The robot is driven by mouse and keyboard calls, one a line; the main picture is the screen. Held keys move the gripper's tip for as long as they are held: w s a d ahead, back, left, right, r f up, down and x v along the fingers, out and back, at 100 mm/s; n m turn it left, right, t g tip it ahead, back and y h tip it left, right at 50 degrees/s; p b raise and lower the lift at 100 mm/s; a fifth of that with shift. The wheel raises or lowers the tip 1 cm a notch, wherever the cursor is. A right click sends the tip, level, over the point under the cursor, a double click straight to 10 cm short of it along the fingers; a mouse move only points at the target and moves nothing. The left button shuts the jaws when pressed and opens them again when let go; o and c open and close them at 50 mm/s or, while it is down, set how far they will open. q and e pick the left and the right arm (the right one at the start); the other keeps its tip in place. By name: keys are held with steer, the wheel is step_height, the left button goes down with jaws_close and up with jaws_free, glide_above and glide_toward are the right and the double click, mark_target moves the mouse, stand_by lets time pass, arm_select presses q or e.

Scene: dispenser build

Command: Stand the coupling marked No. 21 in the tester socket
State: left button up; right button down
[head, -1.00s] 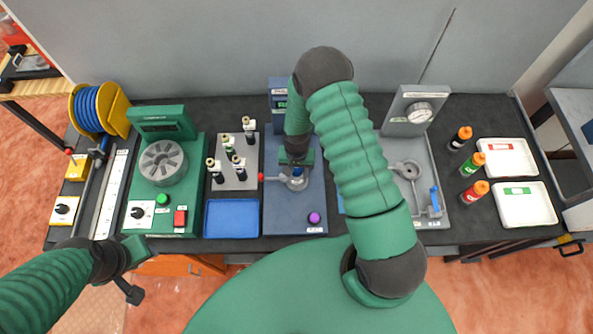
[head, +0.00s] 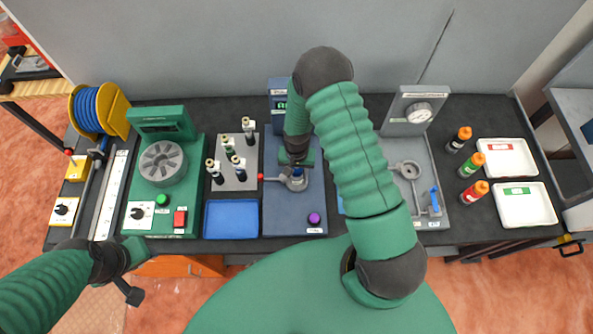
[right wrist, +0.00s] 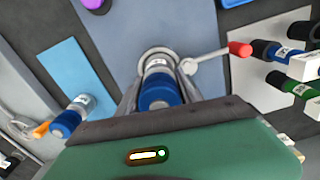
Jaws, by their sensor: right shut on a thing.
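My right gripper (head: 297,165) points down over the tester (head: 277,215). It also shows in the right wrist view (right wrist: 160,80). It is shut on a coupling (right wrist: 158,92) with a blue end and a pale metallic band. The coupling lies in line with the round grey tester socket (right wrist: 157,57), its lower end at the ring. I cannot tell how deep it sits or read its number. The socket's lever with a red knob (right wrist: 240,48) sticks out to the side. My left gripper (head: 131,288) hangs off the table's front edge; its jaws are unclear.
Several couplings stand in a grey rack (head: 242,181) left of the tester. A blue tray (head: 231,218) lies in front of it. Another blue-ended coupling (right wrist: 68,122) lies by a light blue mat (right wrist: 72,70). A gauge fixture (head: 437,160), bottles and white trays are to the right.

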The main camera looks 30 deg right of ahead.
steer(key=shift+f+b, duration=0.6)
steer(key=shift+f, duration=0.15)
steer(key=shift+r, duration=0.1)
steer(key=shift+r+p, duration=0.65)
steer(key=shift+r, duration=0.1)
steer(key=shift+f+b, duration=0.8)
steer(key=shift+f, duration=0.05)
stand_by(0.6)
steer(key=c, duration=1.1)
jaws_free()
steer(key=shift+o, duration=0.2)
step_height(320, 180, up, 11)
steer(key=p, duration=0.8)
steer(key=shift+r, duration=0.1)
